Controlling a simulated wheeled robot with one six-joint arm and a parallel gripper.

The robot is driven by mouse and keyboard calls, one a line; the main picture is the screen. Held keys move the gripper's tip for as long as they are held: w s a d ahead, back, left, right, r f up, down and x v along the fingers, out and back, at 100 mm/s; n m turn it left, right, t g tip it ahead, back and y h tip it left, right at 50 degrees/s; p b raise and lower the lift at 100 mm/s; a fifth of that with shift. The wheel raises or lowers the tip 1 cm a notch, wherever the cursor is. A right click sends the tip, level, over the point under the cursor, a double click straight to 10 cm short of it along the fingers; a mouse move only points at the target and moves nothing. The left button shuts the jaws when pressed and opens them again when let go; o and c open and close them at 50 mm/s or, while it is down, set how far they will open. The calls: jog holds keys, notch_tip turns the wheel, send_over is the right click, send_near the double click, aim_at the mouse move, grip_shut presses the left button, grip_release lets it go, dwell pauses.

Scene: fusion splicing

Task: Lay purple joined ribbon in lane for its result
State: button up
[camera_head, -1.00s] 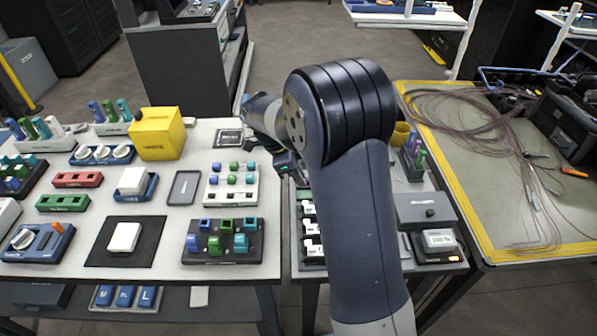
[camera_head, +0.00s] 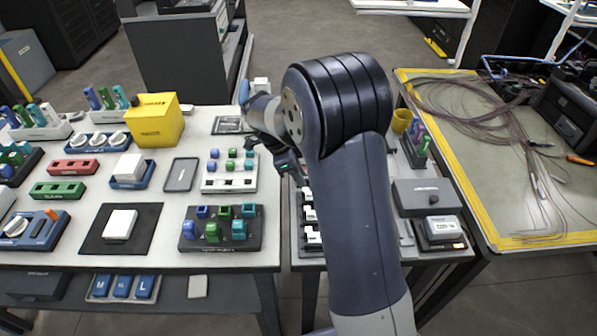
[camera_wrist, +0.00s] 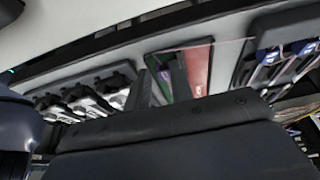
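My gripper (camera_head: 286,164) is over the gap between the two benches, partly hidden behind my arm in the head view. In the wrist view its dark fingers (camera_wrist: 160,85) point at the bench; whether they are apart or shut is unclear. A thin pale pink strand (camera_wrist: 222,43) runs from near the fingers to the right; it may be the purple ribbon, but its hold is not clear. A red slotted tray (camera_head: 73,167) and a green slotted tray (camera_head: 57,190) lie on the left bench. A red piece (camera_wrist: 197,70) and green piece (camera_wrist: 172,72) lie beyond the fingers.
A yellow box (camera_head: 154,120), a white rack (camera_head: 230,184) and a dark rack (camera_head: 222,243) with coloured pieces stand on the left bench. A grey device (camera_head: 422,197) and a small screen unit (camera_head: 441,229) sit on the right bench. Loose fibres (camera_head: 480,110) cover the yellow-edged mat.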

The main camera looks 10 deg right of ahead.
jog(key=shift+o, duration=0.7)
jog(key=shift+w, duration=0.15)
jog(key=shift+w+r, duration=0.1)
jog(key=shift+r, duration=0.15)
jog(key=shift+w+a+r, duration=0.1)
jog(key=shift+w+r, duration=0.05)
jog(key=shift+r, duration=0.1)
jog(key=v, duration=0.9)
jog(key=shift+s+a+r+p, duration=0.25)
jog(key=shift+s+r+p, duration=0.1)
jog(key=shift+p, duration=0.05)
jog(key=shift+f, duration=0.15)
